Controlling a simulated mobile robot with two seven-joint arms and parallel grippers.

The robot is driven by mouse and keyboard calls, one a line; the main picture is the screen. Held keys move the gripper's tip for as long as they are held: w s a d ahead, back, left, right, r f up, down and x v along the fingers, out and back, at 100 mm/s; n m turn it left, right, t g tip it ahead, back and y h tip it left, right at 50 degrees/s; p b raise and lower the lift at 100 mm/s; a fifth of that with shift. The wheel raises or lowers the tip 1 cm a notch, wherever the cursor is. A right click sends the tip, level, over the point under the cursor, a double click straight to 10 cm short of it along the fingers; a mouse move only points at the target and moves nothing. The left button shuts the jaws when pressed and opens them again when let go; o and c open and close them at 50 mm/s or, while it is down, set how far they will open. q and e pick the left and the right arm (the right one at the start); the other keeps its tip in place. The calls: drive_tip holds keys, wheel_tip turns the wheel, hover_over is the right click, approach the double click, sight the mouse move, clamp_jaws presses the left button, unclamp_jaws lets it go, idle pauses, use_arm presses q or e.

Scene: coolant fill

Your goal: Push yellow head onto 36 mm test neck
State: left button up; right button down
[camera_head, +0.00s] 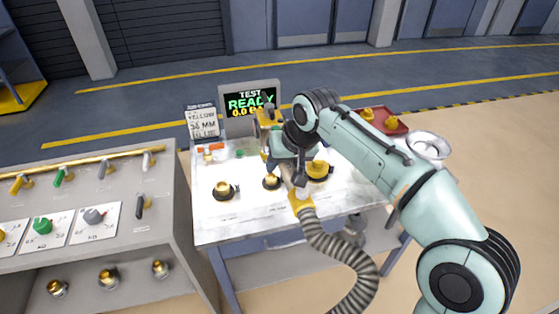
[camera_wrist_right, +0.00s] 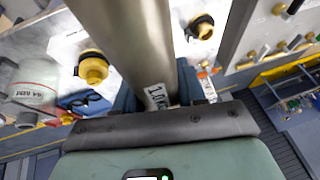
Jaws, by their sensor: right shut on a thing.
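My right gripper (camera_head: 284,160) reaches over the white table and is shut on a grey metal cylindrical body (camera_wrist_right: 140,40), which fills the space between its fingers in the wrist view. This looks like part of the yellow head; a yellow end (camera_head: 268,118) shows above the gripper and a yellow hose cuff (camera_head: 300,203) below. Brass-coloured necks stand on the table: one at left (camera_head: 223,189), one in the middle (camera_head: 271,181) close beside the held tool, and a larger yellow one at right (camera_head: 319,170). I cannot tell which is 36 mm or whether the head touches one. My left gripper is out of view.
A ribbed hose (camera_head: 335,248) hangs over the table's front edge. A display (camera_head: 250,103) reads TEST READY, beside a card (camera_head: 203,123) reading YELLOW 36 MM. A red tray (camera_head: 390,125) and a white bowl (camera_head: 428,146) are at right. A grey valve bench (camera_head: 120,215) stands left.

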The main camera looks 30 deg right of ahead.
wheel_tip(320, 180, down, 6)
drive_tip(key=b, duration=0.4)
idle(0.6)
drive_tip(key=shift+r+p, duration=0.1)
drive_tip(key=shift+p, duration=0.35)
idle(1.6)
drive_tip(key=shift+f+b, duration=1.35)
drive_tip(key=shift+f, duration=0.55)
drive_tip(key=c, duration=0.6)
unclamp_jaws()
drive_tip(key=shift+o, duration=0.2)
drive_tip(key=p+v, duration=0.2)
drive_tip(key=v, duration=1.1)
drive_tip(key=shift+s+r, duration=0.15)
drive_tip(key=shift+r, duration=0.05)
